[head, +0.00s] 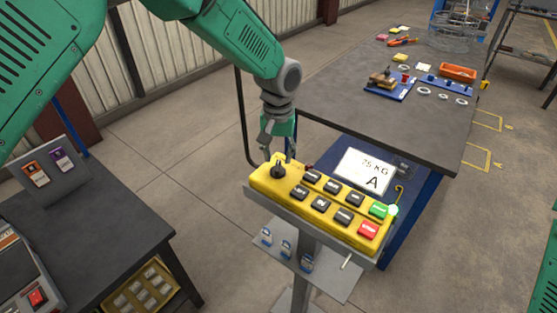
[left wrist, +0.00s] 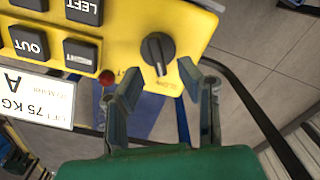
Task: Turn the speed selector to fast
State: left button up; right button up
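The speed selector is a round black knob (head: 278,169) on the left end of a yellow control box (head: 258,184). In the left wrist view the knob (left wrist: 158,48) shows a raised grip bar with a pale pointer mark towards the bottom of the picture, near a small red label that is hard to read. My left gripper (head: 278,148) is just above and behind the knob. My right gripper is out of view.
Several black buttons, a green button (head: 379,210) and a red button (head: 368,230) sit right of the knob. A white "75 KG A" sign (head: 364,171) is behind the box. A dark table (head: 330,95) stands beyond, and another bench (head: 95,225) at left.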

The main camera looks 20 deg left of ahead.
pick_arm(q)
jog(key=shift+f, duration=1.45)
grip_shut()
jog(key=shift+m, duration=0.4)
jog(key=m, duration=0.2)
jog(key=m+p, duration=0.1)
jog(key=m, duration=0.1)
jog(key=shift+d+r+m, duration=0.1)
jog(key=shift+d+m, duration=0.1)
jog(key=shift+m, duration=0.1)
jog(key=m+p, duration=0.1)
jog(key=m, duration=0.5)
jog(key=shift+d, duration=0.1)
jog(key=shift+m, duration=0.4)
